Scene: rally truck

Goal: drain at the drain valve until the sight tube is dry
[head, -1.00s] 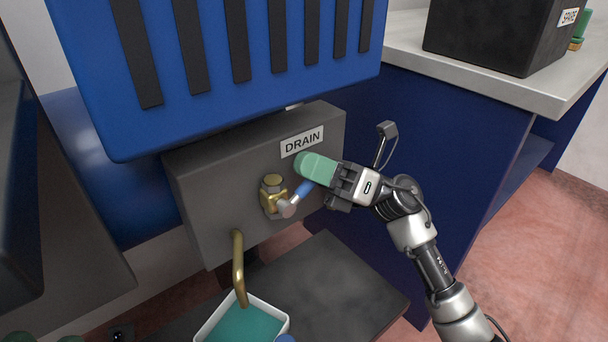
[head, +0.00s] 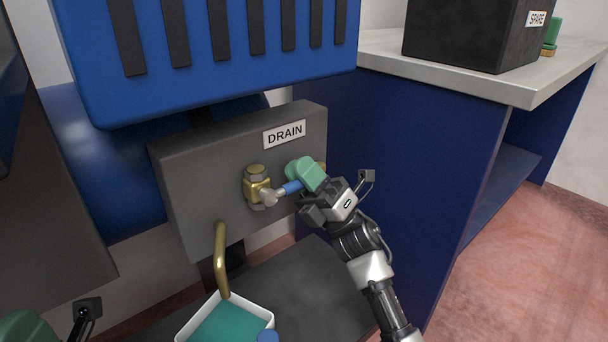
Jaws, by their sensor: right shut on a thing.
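The drain valve (head: 256,187) is a brass fitting on the grey box under the "DRAIN" label (head: 284,134). Its lever (head: 291,187) has a blue grip and points right and slightly up. My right gripper (head: 304,174), with green finger pads, is shut on the lever's blue grip and hides its end. A bent brass outlet pipe (head: 221,258) hangs below the valve over a white-rimmed tray (head: 184,333) with a teal inside. I cannot see flow from the pipe, nor make out the sight tube. Part of my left gripper (head: 30,326) shows at the lower left; its fingertips are cut off.
A large blue ribbed housing (head: 220,85) overhangs the valve box. A dark slab (head: 322,285) lies below. At right a blue bench with a grey top (head: 375,48) carries a black box labelled "SPARE" (head: 470,30) and a green-and-brass item (head: 552,35). Reddish floor is open at right.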

